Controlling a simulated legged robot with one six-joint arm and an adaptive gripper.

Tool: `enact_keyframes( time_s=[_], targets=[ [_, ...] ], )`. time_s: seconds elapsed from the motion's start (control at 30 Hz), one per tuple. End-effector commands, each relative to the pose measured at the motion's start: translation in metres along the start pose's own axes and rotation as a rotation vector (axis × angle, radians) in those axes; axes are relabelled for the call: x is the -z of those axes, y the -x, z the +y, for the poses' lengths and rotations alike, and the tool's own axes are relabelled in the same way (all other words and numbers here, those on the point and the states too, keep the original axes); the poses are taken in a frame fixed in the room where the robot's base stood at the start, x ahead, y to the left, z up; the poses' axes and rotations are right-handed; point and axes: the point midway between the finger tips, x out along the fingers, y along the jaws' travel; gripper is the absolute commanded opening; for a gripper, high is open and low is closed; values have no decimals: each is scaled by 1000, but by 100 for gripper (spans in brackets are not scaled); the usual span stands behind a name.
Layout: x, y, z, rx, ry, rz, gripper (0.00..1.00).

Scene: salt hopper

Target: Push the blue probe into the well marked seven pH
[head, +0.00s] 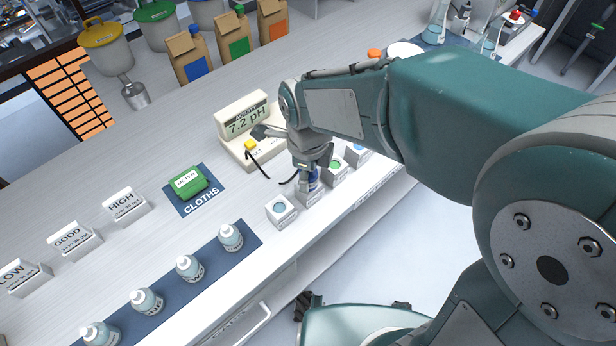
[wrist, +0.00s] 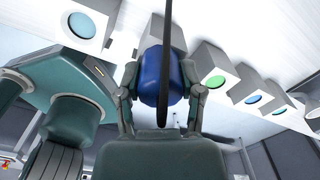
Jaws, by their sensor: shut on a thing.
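My gripper (head: 313,172) is shut on the blue probe (head: 312,181), which hangs below it over a white well block (head: 308,197) in the row at the counter's front edge. In the wrist view the blue probe (wrist: 152,75) sits between my two fingers, with a black cable crossing in front of it. I cannot tell whether its tip is in the block's opening, as the tip is hidden. The meter (head: 243,120) behind reads 7.2 pH. No seven pH mark is readable on the wells.
A pale-blue well block (head: 281,211) stands to the left. A green well block (head: 336,169) and a blue well block (head: 357,153) stand to the right. Several bottles (head: 189,267) stand on a dark mat. A green cloth pack (head: 188,184) lies left of the meter.

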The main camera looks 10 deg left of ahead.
Motion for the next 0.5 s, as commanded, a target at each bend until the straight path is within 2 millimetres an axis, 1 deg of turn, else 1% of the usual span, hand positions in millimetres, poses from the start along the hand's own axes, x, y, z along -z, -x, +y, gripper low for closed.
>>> enact_keyframes(
  time_s=[0.33,0.5],
  targets=[
    [0,2,0,0,0,0,0],
    [0,8,0,1,0,-1,0]
  ],
)
